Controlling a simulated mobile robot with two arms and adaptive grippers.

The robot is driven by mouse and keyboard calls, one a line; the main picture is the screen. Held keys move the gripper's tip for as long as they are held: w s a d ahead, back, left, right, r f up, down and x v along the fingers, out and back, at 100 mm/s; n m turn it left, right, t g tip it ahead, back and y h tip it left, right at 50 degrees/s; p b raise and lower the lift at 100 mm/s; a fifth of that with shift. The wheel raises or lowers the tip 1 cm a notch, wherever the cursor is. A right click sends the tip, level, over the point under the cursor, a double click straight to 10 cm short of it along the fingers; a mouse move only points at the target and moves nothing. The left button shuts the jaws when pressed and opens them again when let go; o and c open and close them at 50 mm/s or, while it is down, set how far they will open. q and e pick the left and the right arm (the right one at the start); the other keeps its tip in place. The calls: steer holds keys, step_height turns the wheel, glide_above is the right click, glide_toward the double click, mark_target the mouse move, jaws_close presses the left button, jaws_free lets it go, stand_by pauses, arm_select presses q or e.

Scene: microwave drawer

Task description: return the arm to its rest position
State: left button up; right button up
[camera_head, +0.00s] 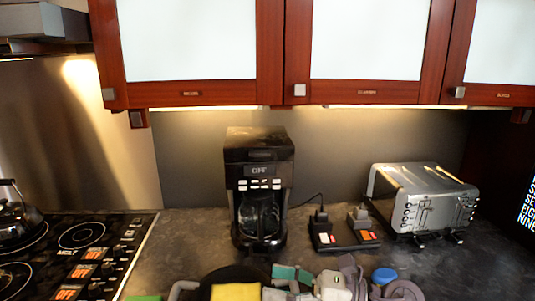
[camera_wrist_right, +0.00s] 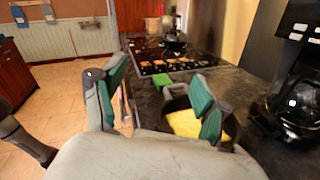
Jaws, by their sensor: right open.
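My right gripper (camera_head: 284,284) is at the bottom edge of the head view, over the front of the counter, and part of it is cut off. In the right wrist view my right gripper (camera_wrist_right: 160,82) has its two green-padded fingers spread wide, with nothing held between them. The grey arm links behind it show at the bottom right of the head view. My left gripper does not show in either view.
A dark pan (camera_head: 212,278) holding something yellow (camera_head: 236,292) is close beside the gripper. A green item (camera_wrist_right: 160,81) lies on the counter. The coffee machine (camera_head: 259,170), toaster (camera_head: 425,200) and stove (camera_head: 85,236) stand around; wall cabinets (camera_head: 271,50) hang above.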

steer(key=w+d+r+m+t+h, duration=0.1)
steer(key=d+r+m+t+h, duration=0.2)
steer(key=m+t, duration=0.65)
steer(key=w+d+m+t+h, duration=0.25)
steer(key=d+m+t, duration=0.3)
steer(key=m, duration=0.65)
steer(key=s+d+f+m+g+h, duration=0.3)
steer(key=d+f+m+h, duration=0.6)
steer(key=f+m+h, duration=0.65)
steer(key=s+f+m+g+y, duration=0.1)
steer(key=s+f+m+g, duration=0.3)
steer(key=s, duration=0.4)
steer(key=s+d+f+m+g+y, duration=0.1)
steer(key=s+f+m+g, duration=0.1)
steer(key=s+f+g, duration=0.35)
steer(key=s+f+m+g+y, duration=0.1)
steer(key=s+f+m+g, duration=0.3)
steer(key=s, duration=0.6)
step_height(320, 180, down, 26)
steer(key=n, duration=0.1)
steer(key=s+d+f+g, duration=0.1)
steer(key=s+d+f, duration=0.1)
steer(key=s+f, duration=1.4)
steer(key=shift+s+d+f, duration=0.35)
steer(key=shift+d+f, duration=0.05)
steer(key=shift+f, duration=0.3)
